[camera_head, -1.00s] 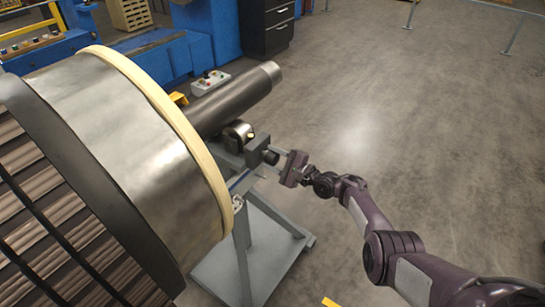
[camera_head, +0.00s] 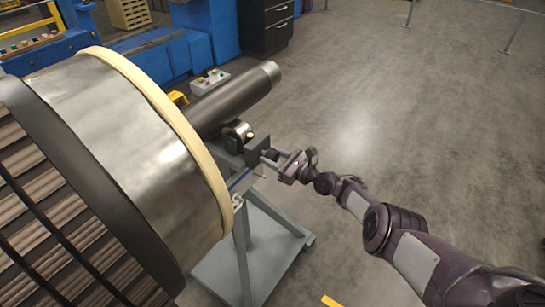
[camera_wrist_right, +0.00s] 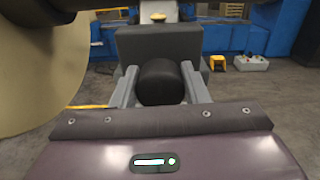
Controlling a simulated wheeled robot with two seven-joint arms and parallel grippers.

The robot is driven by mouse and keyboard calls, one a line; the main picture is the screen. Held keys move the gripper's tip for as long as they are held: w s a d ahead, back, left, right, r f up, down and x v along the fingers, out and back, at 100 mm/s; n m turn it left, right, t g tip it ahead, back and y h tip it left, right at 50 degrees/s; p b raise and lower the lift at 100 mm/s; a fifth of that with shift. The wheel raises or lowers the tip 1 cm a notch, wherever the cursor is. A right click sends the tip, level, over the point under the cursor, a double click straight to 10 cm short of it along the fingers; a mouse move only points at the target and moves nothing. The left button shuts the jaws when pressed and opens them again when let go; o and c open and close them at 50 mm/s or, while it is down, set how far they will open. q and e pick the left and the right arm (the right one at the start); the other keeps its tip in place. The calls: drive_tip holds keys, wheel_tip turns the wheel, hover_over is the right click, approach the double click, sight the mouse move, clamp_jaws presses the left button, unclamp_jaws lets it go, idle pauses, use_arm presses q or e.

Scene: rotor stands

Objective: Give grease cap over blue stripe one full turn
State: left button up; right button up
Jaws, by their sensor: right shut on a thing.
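The grease cap (camera_wrist_right: 163,82) is a dark round knob on the outer side of a grey bearing block (camera_head: 257,149) on the rotor stand (camera_head: 243,242). A thin blue stripe (camera_head: 240,181) runs along the stand's top beam below the block. My right gripper (camera_wrist_right: 161,88) is shut on the cap, with one grey finger on each side of it in the wrist view. In the head view my right gripper (camera_head: 272,159) reaches the cap from the right, and its fingers partly hide the cap. My left gripper is in neither view.
The large rotor (camera_head: 140,130) with a cream rim fills the left, and its dark shaft (camera_head: 235,100) rests on the stand. Blue machinery (camera_head: 165,60), a control box (camera_head: 210,82) and a black cabinet (camera_head: 266,25) stand behind.

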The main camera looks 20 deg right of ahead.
sight(276, 158)
drive_tip(key=shift+f+m, duration=0.15)
drive_tip(key=shift+m, duration=0.65)
drive_tip(key=o, duration=1)
drive_tip(key=shift+d, duration=0.1)
drive_tip(key=shift+s+d, duration=0.15)
drive_tip(key=shift+s, duration=0.05)
drive_tip(key=p+v, duration=0.4)
drive_tip(key=v, duration=0.2)
drive_tip(key=shift+s+d, duration=0.15)
drive_tip(key=shift+s, duration=0.1)
drive_tip(key=shift+s+d, duration=0.2)
drive_tip(key=shift+s, duration=0.1)
